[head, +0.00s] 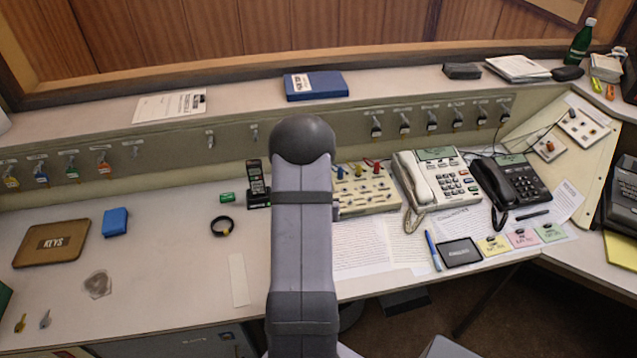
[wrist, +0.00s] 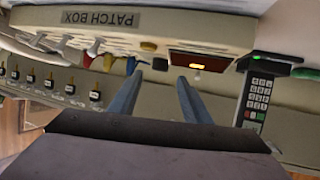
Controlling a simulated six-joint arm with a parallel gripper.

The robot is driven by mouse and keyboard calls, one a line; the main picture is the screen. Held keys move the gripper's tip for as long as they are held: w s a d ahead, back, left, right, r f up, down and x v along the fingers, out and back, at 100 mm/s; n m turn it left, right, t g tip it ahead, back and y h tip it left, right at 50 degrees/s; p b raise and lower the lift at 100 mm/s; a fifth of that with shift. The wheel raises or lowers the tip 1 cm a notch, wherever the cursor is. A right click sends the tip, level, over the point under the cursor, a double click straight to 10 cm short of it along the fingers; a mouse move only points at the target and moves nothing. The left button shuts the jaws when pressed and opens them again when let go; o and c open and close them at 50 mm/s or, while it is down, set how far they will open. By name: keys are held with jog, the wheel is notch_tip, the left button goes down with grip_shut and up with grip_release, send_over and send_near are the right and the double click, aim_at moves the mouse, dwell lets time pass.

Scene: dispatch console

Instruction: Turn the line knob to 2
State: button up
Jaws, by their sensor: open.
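The cream patch box (wrist: 200,32) fills the top of the wrist view, its label upside down. In the head view the patch box (head: 372,202) shows right of my arm, its left part hidden. Several pale levers and small brass knobs (wrist: 148,46) sit along its face. A dark red display (wrist: 203,61) with a lit orange mark is beside them. I cannot tell which part is the line knob or read its setting. My gripper (wrist: 160,78) is open and empty, its fingers apart just short of the box and display. In the head view my arm hides the gripper.
A cordless phone (wrist: 258,100) stands in its cradle close to my gripper, and in the head view (head: 257,183) left of my arm. Coloured plugs and cables (wrist: 90,60) are on the other side. A white desk phone (head: 435,180) and black phone (head: 510,180) stand to the right.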

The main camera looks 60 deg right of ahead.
jog(key=shift+p+x, duration=0.45)
jog(key=shift+x, duration=2.4)
jog(key=shift+c, duration=0.6)
jog(key=c, duration=0.9)
